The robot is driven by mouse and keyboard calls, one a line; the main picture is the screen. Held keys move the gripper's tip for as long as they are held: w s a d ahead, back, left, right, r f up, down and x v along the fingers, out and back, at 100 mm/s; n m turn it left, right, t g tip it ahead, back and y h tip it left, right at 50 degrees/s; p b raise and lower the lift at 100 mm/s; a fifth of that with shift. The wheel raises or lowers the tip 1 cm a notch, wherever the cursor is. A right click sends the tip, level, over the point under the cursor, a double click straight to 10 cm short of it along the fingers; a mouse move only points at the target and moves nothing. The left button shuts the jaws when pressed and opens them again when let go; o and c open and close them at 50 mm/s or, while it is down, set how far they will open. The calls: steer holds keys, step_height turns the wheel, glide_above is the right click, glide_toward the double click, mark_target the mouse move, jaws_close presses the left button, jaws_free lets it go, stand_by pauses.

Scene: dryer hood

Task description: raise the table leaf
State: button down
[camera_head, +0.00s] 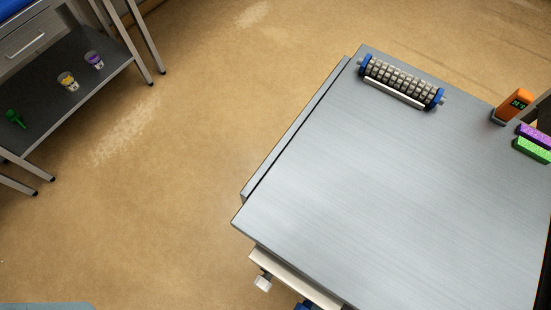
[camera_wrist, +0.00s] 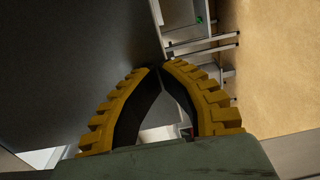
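The grey table (camera_head: 400,190) fills the right of the head view. Along its left edge runs a narrow grey strip (camera_head: 298,128), apparently the table leaf, set a little apart from the top by a dark gap and seeming lower than it. In the wrist view, my gripper (camera_wrist: 160,68) shows two yellow ribbed fingers with dark inner pads, bowed apart low down with their tips together. Nothing shows between the tips. A large dark grey panel (camera_wrist: 75,70) lies beyond the left finger; I cannot tell whether it is the leaf. My gripper is not visible in the head view.
On the table are a grey roller with blue ends (camera_head: 402,82), an orange device (camera_head: 513,105) and purple and green blocks (camera_head: 533,150). A pale bracket with a knob (camera_head: 264,282) juts below the front edge. A shelf unit (camera_head: 75,85) stands far left; floor between is clear.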

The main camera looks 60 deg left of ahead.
steer(key=s+a+r+g+y+b, duration=0.1)
steer(key=s+a+y+b, duration=0.1)
steer(key=a, duration=0.3)
steer(key=s+a+r+g+y+b, duration=0.1)
steer(key=s+a+r+y+b, duration=0.1)
steer(key=a, duration=0.4)
steer(key=shift+s+a+b, duration=0.2)
steer(key=shift+s+b, duration=0.6)
steer(key=shift+b, duration=0.5)
steer(key=f+v, duration=0.1)
steer(key=v, duration=1.3)
steer(key=shift+s+a+f+b, duration=0.2)
steer(key=shift+a+f+b, duration=0.1)
steer(key=shift+a+f, duration=0.05)
